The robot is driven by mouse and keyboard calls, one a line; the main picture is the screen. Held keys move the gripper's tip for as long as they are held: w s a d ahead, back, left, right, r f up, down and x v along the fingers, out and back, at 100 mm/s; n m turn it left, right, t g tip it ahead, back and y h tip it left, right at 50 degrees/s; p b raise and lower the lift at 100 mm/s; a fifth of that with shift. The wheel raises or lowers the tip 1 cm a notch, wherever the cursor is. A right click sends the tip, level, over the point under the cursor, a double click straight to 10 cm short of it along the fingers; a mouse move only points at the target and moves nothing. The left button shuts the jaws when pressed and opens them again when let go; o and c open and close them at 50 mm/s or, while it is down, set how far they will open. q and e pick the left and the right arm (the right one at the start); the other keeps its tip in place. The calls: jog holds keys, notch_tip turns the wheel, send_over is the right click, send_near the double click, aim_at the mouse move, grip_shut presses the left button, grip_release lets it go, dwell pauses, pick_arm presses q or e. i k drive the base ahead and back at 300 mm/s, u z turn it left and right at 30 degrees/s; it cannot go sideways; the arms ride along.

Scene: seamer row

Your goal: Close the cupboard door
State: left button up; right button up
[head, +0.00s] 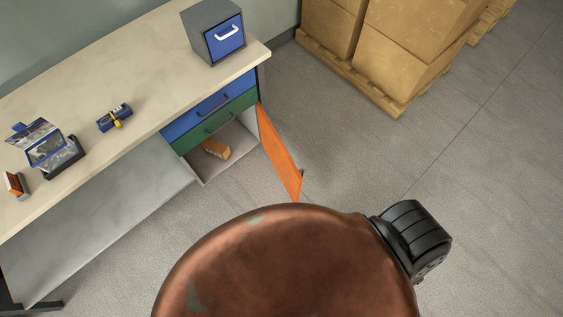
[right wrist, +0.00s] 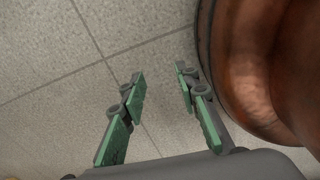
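The orange cupboard door (head: 279,152) stands open in the head view, swung out from the right side of the cupboard (head: 194,174) under the workbench. A small orange-brown box (head: 216,149) lies inside the open compartment. My right gripper (right wrist: 159,88) shows in the right wrist view with its green-padded fingers apart and nothing between them. It is over bare floor beside my copper-coloured base, and the door is not in that view. Neither gripper shows in the head view, and my left gripper is in no view.
A blue drawer (head: 209,112) and a green drawer (head: 218,121) are shut above the compartment. The bench top (head: 160,70) holds a grey box with a blue front (head: 213,32) and small items. Cartons on a pallet (head: 352,84) stand at the back. Floor right of the door is clear.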

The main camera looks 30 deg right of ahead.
aim_at(287, 170)
jog(key=u, duration=1.9)
jog(key=k, duration=2.15)
jog(key=z, duration=1.45)
